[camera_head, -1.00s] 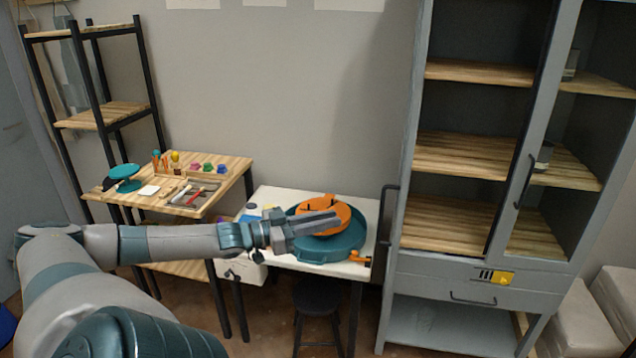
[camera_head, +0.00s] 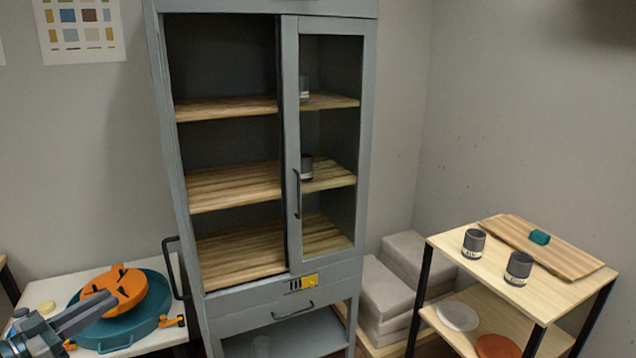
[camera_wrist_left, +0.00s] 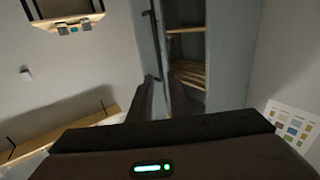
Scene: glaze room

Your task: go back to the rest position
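My left gripper (camera_head: 92,311) is at the lower left of the head view, in front of the white table with the orange disc and teal basin. Nothing shows in its grip. In the left wrist view its two dark fingers (camera_wrist_left: 161,100) stand apart, with the grey cabinet showing beyond and between them. My right gripper is in neither view.
A tall grey cabinet (camera_head: 367,150) stands in the middle. Left of it, a white table (camera_head: 68,285) bears a teal basin (camera_head: 118,333) and an orange disc (camera_head: 130,285). At right, a wooden cart (camera_head: 450,243) carries two dark cups (camera_head: 473,243) (camera_head: 519,268) and a board (camera_head: 545,255).

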